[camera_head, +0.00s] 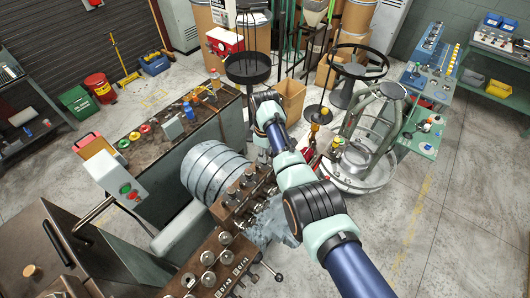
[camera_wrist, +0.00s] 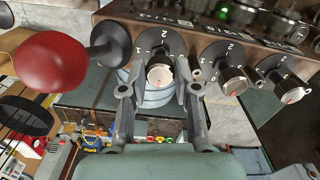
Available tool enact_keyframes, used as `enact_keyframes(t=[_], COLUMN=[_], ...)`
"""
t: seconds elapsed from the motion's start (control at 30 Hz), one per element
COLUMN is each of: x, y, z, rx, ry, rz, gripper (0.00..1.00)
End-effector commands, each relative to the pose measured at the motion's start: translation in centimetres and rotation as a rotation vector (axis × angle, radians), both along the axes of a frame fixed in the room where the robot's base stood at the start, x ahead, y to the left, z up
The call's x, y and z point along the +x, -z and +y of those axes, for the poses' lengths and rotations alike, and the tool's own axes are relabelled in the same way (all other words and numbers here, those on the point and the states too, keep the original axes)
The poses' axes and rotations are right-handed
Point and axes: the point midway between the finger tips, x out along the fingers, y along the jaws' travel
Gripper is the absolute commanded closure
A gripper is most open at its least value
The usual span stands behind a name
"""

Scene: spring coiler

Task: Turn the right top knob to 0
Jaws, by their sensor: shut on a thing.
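The knob's exact setting is too small to read. In the head view, my gripper (camera_head: 270,222) is at the right side of the brown knob panel (camera_head: 228,268), and the held knob is hidden there.
A second knob (camera_wrist: 232,80) and a third knob (camera_wrist: 290,90) stand close to the right of the held one. A red ball handle (camera_wrist: 50,62) lies close on the left. More knobs line the panel above. A ribbed grey cylinder (camera_head: 212,170) stands behind the panel.

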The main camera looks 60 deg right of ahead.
Motion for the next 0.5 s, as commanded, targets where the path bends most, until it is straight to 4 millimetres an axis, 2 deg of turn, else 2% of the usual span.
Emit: enact_keyframes(t=[0.13,0.17,0.3,0.5], x=[0.05,0.05,0.04,0.02], y=[-0.19,-0.19,-0.13,-0.07], z=[-0.02,-0.02,-0.01,0.0], rx=[-0.001,-0.001,-0.001,0.0], ry=[0.0,0.0,0.0,0.001], rz=[-0.001,-0.001,-0.001,0.0], gripper=[1.0,0.66,0.44,0.44])
